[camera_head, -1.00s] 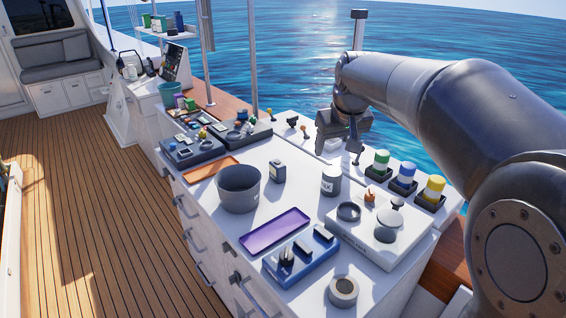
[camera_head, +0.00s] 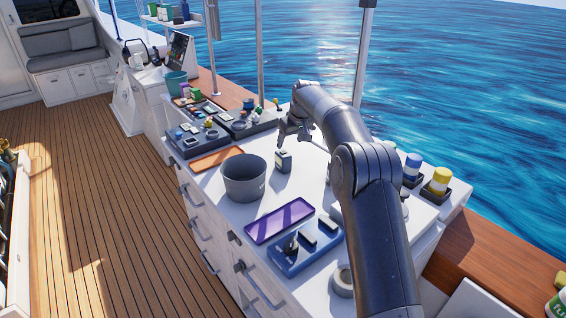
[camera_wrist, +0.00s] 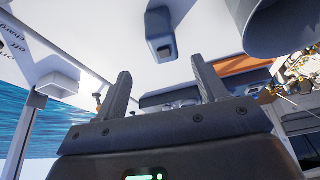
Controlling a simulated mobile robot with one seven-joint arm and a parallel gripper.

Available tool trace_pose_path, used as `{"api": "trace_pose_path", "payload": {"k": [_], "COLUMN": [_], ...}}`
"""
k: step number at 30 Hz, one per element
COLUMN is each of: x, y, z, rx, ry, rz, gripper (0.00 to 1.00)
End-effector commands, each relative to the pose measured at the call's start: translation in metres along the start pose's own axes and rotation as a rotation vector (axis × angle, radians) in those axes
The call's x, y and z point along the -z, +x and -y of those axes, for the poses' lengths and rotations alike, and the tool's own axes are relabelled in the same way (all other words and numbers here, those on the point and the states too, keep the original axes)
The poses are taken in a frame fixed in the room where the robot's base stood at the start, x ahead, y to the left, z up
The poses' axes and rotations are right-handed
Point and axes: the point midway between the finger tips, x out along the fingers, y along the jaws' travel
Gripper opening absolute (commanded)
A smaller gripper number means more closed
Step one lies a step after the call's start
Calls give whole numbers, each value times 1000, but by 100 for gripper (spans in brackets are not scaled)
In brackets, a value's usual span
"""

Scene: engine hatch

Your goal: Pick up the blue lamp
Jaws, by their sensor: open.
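The blue lamp (camera_head: 411,167), a short cylinder with a blue band and white parts, stands upright in a dark square holder on the right edge of the white counter in the head view. My arm passes just left of it. My gripper (camera_head: 289,137) is well to the left of the lamp, over the far middle of the counter. In the wrist view my gripper (camera_wrist: 163,85) has its two fingers apart with nothing between them. The lamp is not visible in the wrist view.
The yellow lamp (camera_head: 438,182) stands right beside the blue one. A small dark box (camera_head: 283,161) is just below my gripper, with a grey bucket (camera_head: 244,178) left of it. A purple tray (camera_head: 279,221) and a blue tray (camera_head: 304,249) lie in front. My arm hides the counter's right part.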

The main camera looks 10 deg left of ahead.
Motion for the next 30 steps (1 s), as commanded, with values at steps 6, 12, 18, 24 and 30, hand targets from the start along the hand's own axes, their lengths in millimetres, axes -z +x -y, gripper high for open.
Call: {"api": "trace_pose_path", "payload": {"k": [6,12,18,24,30], "x": [2,2,2,0,0], "y": [19,50,68,92,116], "z": [0,1,1,4,5], "rx": [6,6,4,5,4], "ry": [-6,-6,-5,-5,-5], "rz": [1,2,-1,1,0], "gripper": [65,65,65,65,65]}}
